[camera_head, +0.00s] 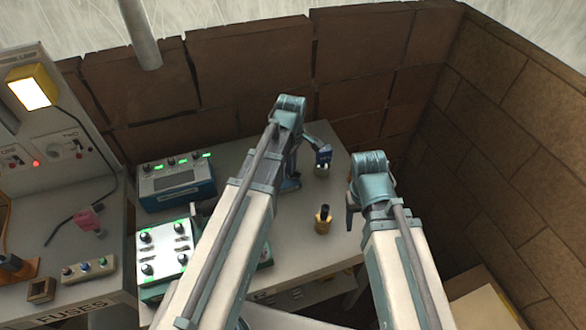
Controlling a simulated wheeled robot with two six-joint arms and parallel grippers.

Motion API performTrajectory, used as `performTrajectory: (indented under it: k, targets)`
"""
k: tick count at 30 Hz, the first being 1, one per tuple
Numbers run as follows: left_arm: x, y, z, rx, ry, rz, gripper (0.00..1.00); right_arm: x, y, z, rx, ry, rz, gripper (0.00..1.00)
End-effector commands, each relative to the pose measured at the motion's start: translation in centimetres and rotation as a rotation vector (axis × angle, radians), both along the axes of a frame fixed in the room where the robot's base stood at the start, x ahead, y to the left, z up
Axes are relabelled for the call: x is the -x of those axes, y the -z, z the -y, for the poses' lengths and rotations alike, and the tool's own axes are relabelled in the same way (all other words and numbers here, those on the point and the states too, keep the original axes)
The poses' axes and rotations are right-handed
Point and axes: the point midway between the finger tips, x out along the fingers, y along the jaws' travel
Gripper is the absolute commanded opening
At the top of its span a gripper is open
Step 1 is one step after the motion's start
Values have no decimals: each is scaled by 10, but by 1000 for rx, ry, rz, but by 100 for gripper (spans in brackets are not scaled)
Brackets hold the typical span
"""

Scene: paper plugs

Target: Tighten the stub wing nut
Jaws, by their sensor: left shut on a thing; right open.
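My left arm reaches over the grey bench, and its blue gripper (322,162) points down near the back right of the bench. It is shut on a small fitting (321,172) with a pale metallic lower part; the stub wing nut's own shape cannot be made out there. A brass-coloured cylinder with a black upright top (323,222) stands on the bench nearer me, apart from both grippers. My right gripper (350,212) is at the bench's right edge, open, mostly hidden by its own wrist, with nothing visible in it.
A blue-grey instrument box (178,184) stands at the back left of the bench. A white control panel with knobs (164,250) is in front of it. A left console holds a lit yellow lamp (33,87) and a pink object (88,220). Brown walls close off the back and right.

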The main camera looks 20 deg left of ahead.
Motion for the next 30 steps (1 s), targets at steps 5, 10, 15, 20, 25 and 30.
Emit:
performTrajectory:
  k: [5,10,15,20,25,30]
  targets:
    - [0,0,0,0,52,0,0,0,0,0,0,0,0,60]
    - [0,0,0,0,285,0,0,0,0,0,0,0,0,60]
    - [0,0,0,0,530,0,0,0,0,0,0,0,0,60]
    - [0,0,0,0,759,0,0,0,0,0,0,0,0,60]
    - [0,0,0,0,1003,0,0,0,0,0,0,0,0,60]
    - [0,0,0,0,1247,0,0,0,0,0,0,0,0,60]
